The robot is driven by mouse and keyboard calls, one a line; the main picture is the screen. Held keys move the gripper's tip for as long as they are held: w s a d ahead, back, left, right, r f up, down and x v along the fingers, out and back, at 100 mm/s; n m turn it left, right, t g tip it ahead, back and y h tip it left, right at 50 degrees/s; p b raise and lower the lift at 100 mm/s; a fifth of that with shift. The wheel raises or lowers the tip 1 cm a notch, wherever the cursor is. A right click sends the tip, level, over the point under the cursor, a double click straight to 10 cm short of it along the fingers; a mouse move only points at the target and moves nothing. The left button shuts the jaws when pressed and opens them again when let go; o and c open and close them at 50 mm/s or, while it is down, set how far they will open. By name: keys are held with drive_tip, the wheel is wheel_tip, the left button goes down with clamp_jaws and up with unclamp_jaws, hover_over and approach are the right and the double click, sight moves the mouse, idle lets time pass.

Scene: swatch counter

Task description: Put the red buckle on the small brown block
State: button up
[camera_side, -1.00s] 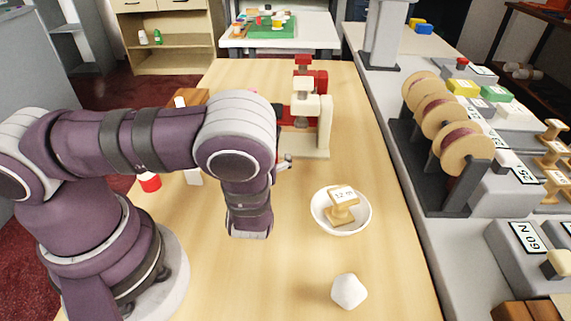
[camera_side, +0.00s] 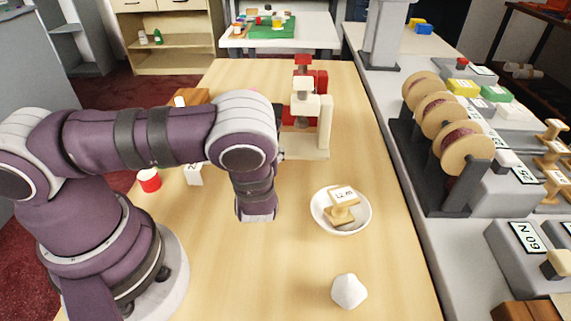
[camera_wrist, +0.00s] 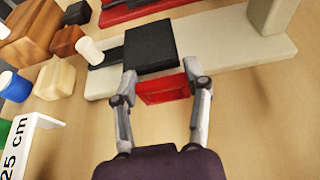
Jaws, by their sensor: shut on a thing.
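In the wrist view my gripper (camera_wrist: 162,84) is shut on the red buckle (camera_wrist: 165,90), a flat red piece held between the fingertips. The buckle is in front of a black pad on a pale stand. In the side view my arm hides the gripper and buckle; a brown block (camera_side: 197,95) shows behind my arm.
A pale stand (camera_wrist: 225,48) with a white post is close to my gripper. A light wooden block (camera_wrist: 55,78) and a "25 cm" sign (camera_wrist: 32,135) are at left. A white bowl (camera_side: 318,222) and white faceted piece (camera_side: 349,291) stand on the table's right side.

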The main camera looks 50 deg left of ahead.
wheel_tip(320, 180, up, 9)
drive_tip(key=shift+r, duration=0.2)
drive_tip(key=s+a+n+g+y, duration=0.1)
drive_tip(key=s+a+n+g, duration=0.1)
drive_tip(key=s+n+g, duration=0.1)
drive_tip(key=s+a+f+n+g+y, duration=0.1)
drive_tip(key=s+a+n+g, duration=0.2)
drive_tip(key=s, duration=0.2)
drive_tip(key=s+a+n+g+y, duration=0.2)
drive_tip(key=s+a+g, duration=0.1)
drive_tip(key=s, duration=0.2)
drive_tip(key=shift+a+f+n, duration=0.25)
drive_tip(key=shift+n, duration=0.15)
drive_tip(key=shift+g, duration=0.3)
drive_tip(key=w+a, duration=0.3)
drive_tip(key=w+a+f, duration=0.1)
drive_tip(key=w+a, duration=0.6)
drive_tip(key=w, duration=0.1)
drive_tip(key=shift+w+a+f, duration=0.15)
drive_tip(key=shift+f, duration=0.05)
drive_tip(key=shift+w+a+f, duration=0.1)
drive_tip(key=shift+w+f, duration=0.05)
drive_tip(key=shift+f, duration=1.65)
drive_tip(key=shift+f, duration=0.1)
